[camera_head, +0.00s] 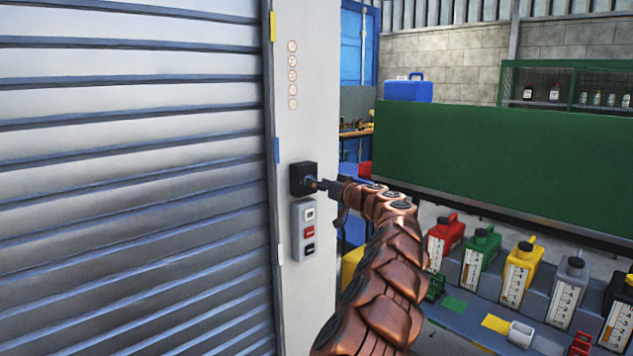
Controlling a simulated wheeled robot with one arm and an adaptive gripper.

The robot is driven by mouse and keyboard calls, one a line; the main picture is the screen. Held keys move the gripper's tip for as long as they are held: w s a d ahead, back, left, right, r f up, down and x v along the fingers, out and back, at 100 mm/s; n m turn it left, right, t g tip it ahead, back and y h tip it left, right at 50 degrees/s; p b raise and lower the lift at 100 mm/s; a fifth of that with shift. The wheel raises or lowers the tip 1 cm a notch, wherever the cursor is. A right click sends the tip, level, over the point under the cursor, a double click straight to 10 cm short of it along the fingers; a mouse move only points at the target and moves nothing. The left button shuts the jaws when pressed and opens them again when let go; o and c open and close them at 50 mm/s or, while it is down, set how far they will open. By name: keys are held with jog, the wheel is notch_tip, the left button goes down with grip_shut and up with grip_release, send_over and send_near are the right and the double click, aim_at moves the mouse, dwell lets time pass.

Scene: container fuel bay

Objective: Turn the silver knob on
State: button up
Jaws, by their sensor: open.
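A small black switch box (301,171) is mounted on the pale door post beside the roller shutter. My copper-coloured arm reaches in from the bottom, and my gripper (314,184) is at the right part of the box's front. The jaws are open; they are small in view and I cannot tell whether they touch anything. The silver knob is not clearly seen; the gripper covers the part of the box front where it may sit. Its turn position cannot be told.
A grey button panel (304,230) is just below the box. The roller shutter (130,180) fills the left. A low shelf (455,312) with several coloured canisters stands right of my arm, and a green panel (490,155) is behind. Pale post (308,310) is bare below.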

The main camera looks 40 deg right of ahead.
jog(key=shift+w, duration=0.85)
grip_shut()
